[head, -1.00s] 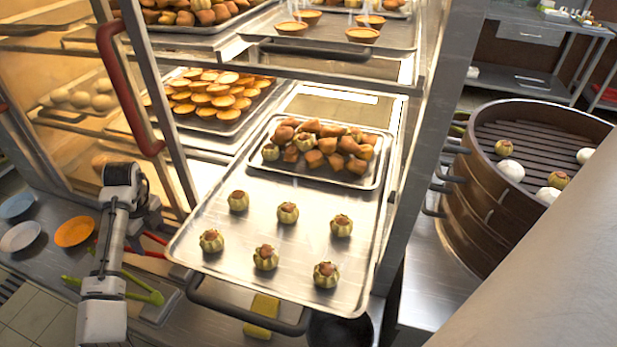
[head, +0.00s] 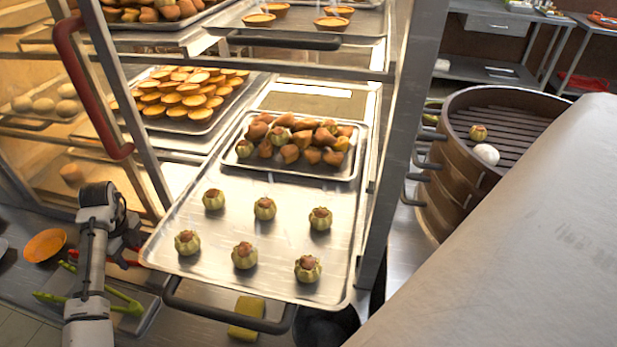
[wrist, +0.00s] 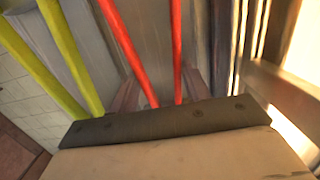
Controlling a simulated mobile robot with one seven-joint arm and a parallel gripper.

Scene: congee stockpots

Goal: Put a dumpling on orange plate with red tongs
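Several green, pleated dumplings with brown tops, one of them the front middle dumpling (head: 245,256), stand apart on the metal tray (head: 215,275). The orange plate (head: 45,245) lies on the counter at the left. The red tongs (head: 122,263) lie beside my arm, partly hidden by it. In the wrist view, the two arms of the red tongs (wrist: 176,50) run down between the fingers of my gripper (wrist: 162,92). The fingers stand apart, one on each side; I cannot tell if they touch the tongs. In the head view my arm hides most of the gripper.
Green tongs (head: 125,303) lie close to my arm and show in the wrist view (wrist: 65,45). A rack with a red handle (head: 85,85) stands behind. A smaller tray (head: 345,177) holds brown pieces. A steamer (head: 460,180) and a large grey surface (head: 520,240) are at the right.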

